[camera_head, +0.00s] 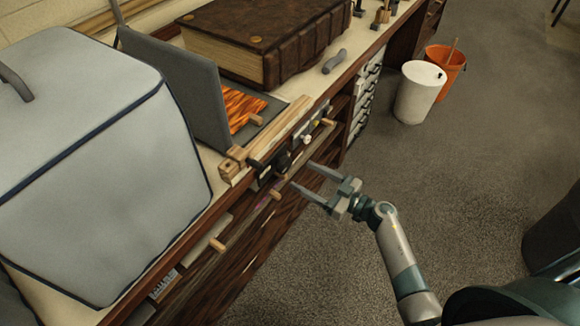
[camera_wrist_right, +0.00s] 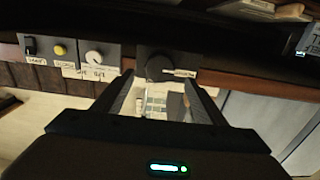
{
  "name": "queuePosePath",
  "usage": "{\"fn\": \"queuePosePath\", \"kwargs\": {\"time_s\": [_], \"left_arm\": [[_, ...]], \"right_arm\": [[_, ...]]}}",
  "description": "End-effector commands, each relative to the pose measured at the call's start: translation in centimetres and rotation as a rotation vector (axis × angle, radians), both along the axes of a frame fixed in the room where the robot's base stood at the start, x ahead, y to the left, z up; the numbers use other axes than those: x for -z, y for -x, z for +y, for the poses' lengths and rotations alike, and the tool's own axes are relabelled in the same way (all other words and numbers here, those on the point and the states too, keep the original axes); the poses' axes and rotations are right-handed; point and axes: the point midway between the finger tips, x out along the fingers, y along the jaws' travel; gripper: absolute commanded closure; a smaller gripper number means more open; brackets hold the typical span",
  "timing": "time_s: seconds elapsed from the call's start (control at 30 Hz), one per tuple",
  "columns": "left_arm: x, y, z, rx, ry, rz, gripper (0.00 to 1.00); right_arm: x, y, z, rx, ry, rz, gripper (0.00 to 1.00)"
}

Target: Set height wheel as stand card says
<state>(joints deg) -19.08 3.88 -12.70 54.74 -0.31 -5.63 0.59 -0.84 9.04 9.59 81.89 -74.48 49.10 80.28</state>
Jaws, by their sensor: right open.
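A round black wheel (camera_wrist_right: 156,66) with a pale handle or label at its right side sits on a dark panel on the bench front in the right wrist view. I take it for the height wheel; its lettering is too small to read. In the head view it seems to be the dark knob (camera_head: 265,172) below the wooden bar. My right gripper (camera_head: 303,174) is open, its fingers pointing at the bench front. In the wrist view the fingers (camera_wrist_right: 160,92) stand either side of the wheel's line, apparently short of it. I cannot pick out the stand card for certain. My left gripper is not in view.
Beside the wheel are a white dial (camera_wrist_right: 93,58), a yellow button (camera_wrist_right: 60,50) and a black switch (camera_wrist_right: 30,46). On the bench are a grey covered box (camera_head: 90,150), a marbled sheet (camera_head: 240,106) and a thick book (camera_head: 270,35). The floor (camera_head: 480,150) at right is clear near the arm.

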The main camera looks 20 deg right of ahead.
Motion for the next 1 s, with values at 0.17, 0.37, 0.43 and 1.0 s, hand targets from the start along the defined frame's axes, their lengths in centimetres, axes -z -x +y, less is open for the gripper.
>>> {"fn": "queuePosePath", "kwargs": {"time_s": [0.17, 0.37, 0.43, 1.0], "left_arm": [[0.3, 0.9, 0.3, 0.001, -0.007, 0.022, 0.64], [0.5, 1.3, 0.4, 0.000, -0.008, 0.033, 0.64], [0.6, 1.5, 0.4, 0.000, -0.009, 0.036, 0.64], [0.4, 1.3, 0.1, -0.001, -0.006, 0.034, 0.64]], "right_arm": [[-0.2, -2.6, 2.0, 0.001, -0.003, -0.001, 0.35], [0.0, -4.4, 3.4, 0.002, -0.002, 0.000, 0.35], [-0.1, -4.8, 3.7, 0.001, -0.001, 0.000, 0.35], [0.0, -5.2, 4.0, 0.001, 0.000, 0.000, 0.73]]}}
